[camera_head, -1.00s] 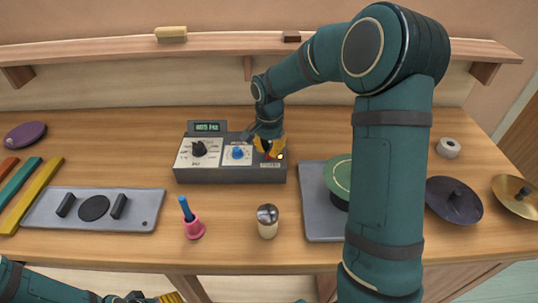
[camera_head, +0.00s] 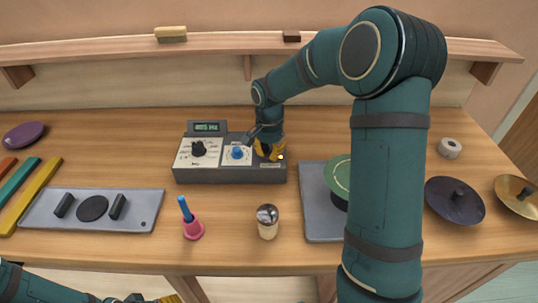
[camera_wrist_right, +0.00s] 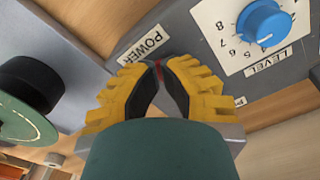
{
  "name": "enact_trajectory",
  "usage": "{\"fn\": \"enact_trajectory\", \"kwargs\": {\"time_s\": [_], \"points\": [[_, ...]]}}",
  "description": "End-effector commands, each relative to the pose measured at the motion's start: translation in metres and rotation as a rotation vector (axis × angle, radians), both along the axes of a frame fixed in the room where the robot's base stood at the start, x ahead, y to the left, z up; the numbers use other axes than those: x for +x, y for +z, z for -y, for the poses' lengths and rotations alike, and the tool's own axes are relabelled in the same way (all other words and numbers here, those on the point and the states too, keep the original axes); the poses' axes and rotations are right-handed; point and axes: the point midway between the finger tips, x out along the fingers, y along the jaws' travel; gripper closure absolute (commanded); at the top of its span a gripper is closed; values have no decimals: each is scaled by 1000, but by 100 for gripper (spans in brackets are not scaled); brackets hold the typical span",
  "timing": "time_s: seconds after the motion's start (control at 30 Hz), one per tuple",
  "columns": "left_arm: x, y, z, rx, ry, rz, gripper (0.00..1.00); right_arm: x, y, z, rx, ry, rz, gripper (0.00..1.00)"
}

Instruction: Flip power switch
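The grey control box (camera_head: 225,175) stands on the workbench, with a display, a black knob, a blue level knob (camera_head: 237,152) and a POWER label (camera_wrist_right: 143,46) at its right end. My right gripper (camera_head: 268,155) is at that right end, over the power switch. In the right wrist view its yellow fingertips (camera_wrist_right: 158,66) are almost together beside the label. A small red sliver, likely the power switch (camera_wrist_right: 159,70), shows between the tips; the rest is hidden. I cannot tell whether they touch it. My left gripper (camera_head: 168,299) is cut off at the bottom edge.
A grey plate with a green disc (camera_head: 340,176) lies right of the box. A shaker (camera_head: 267,221) and a pink holder with a blue stick (camera_head: 192,222) stand in front. A pad plate (camera_head: 60,208) and coloured bars are at left; cymbals (camera_head: 517,196) at right.

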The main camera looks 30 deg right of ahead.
Motion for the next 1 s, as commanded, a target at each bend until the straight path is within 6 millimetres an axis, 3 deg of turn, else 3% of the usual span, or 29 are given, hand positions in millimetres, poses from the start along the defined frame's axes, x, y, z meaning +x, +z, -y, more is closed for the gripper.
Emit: {"fn": "enact_trajectory", "kwargs": {"time_s": [0.6,1.0], "points": [[0,-4,0,0,0,0,33,0,-7,0,0,0,-2,100],[0,17,0,0,0,0,33,0,20,0,0,0,-1,100]]}}
